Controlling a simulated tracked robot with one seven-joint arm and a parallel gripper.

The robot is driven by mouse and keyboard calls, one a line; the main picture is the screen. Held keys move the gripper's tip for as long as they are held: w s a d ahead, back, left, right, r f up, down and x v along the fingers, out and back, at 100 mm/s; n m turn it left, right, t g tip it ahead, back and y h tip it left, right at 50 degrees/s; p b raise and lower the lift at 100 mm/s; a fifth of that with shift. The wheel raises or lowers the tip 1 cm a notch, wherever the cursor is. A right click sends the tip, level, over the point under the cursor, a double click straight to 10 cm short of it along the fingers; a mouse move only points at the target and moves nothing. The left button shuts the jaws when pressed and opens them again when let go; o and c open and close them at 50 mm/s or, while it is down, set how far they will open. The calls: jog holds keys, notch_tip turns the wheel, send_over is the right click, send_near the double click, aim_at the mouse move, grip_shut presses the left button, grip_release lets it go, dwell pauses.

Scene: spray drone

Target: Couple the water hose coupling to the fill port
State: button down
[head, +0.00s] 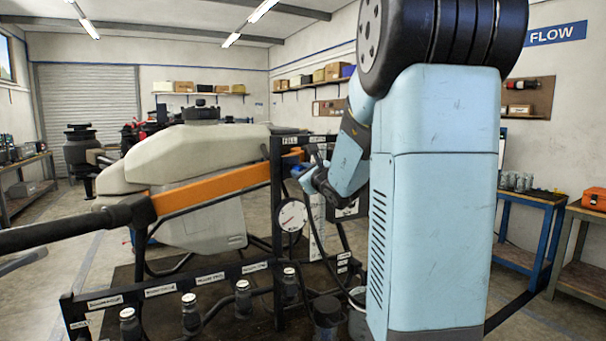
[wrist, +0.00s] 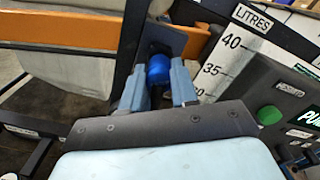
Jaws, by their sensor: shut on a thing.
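My gripper (wrist: 157,84) is shut on a blue rounded part, which I take for the water hose coupling (wrist: 158,70), between its two grey-blue fingers in the wrist view. A dark upright plate or post stands just beyond the coupling; I cannot tell whether they touch. In the head view my gripper (head: 308,178) is beside the black frame, below the FILL label (head: 290,141). The fill port itself is not clearly visible; the frame and my gripper may hide it. A thin dark hose (head: 325,268) curves down below my gripper.
An orange bar (head: 215,188) crosses in front of the pale tank (head: 190,153). A round gauge (head: 291,215) and a litre scale (wrist: 237,57) stand close to my gripper. A panel with a green button (wrist: 268,115) is at right. Several capped bottles line the lower rack.

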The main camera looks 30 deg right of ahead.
jog(key=shift+w, duration=0.55)
jog(key=c, duration=0.8)
grip_release()
jog(key=s, duration=1.3)
jog(key=shift+s+d, duration=0.2)
jog(key=shift+s, duration=0.2)
